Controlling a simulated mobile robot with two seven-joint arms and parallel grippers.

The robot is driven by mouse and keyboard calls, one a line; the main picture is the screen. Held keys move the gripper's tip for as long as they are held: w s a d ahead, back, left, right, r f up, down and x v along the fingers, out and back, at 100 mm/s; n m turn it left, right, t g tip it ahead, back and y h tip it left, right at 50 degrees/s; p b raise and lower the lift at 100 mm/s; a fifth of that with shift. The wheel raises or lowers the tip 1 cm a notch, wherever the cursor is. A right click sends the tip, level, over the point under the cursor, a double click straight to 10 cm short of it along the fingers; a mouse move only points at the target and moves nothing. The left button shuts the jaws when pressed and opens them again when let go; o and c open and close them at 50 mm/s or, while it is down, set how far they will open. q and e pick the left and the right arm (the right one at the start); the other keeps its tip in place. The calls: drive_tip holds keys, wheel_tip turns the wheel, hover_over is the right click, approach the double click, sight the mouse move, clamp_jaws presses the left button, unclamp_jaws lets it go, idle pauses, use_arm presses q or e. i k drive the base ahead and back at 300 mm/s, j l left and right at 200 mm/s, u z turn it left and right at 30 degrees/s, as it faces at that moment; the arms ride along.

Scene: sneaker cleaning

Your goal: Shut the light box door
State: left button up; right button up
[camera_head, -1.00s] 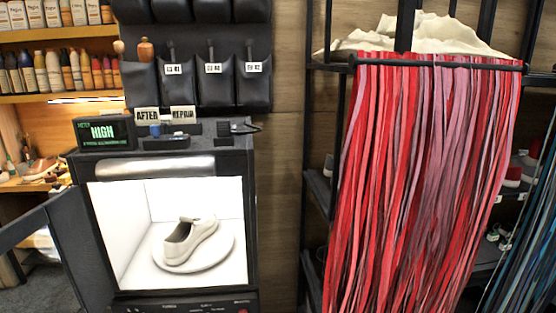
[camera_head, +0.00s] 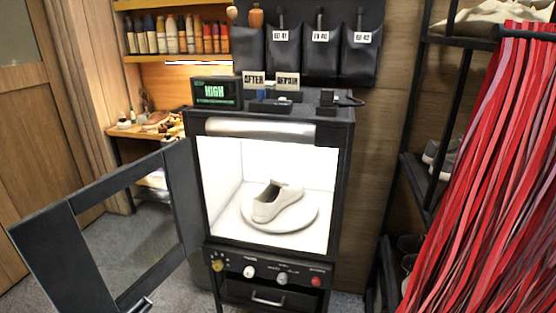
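The light box (camera_head: 343,190) is a dark cabinet with a brightly lit white inside. Its door (camera_head: 42,239), a dark frame around a clear pane, stands wide open to the left. The door joins the box at the box's left front edge. A door handle (camera_head: 143,305) shows at the bottom of the frame. A pale sneaker (camera_head: 278,201) sits on a round white turntable (camera_head: 307,222) inside the box. Neither of my grippers is in view.
Knobs and a drawer handle (camera_head: 268,301) are on the box's lower front. A display reading HIGH (camera_head: 216,93) stands on top. Red laces (camera_head: 490,170) hang from a rack at right. A wooden door (camera_head: 35,150) is at far left. Some grey floor shows at left.

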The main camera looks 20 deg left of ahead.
sight(50, 241)
drive_tip(key=k+j+u, duration=0.15)
drive_tip(key=j+u, duration=0.3)
drive_tip(key=k+j+u, duration=0.1)
drive_tip(key=j+u, duration=0.3)
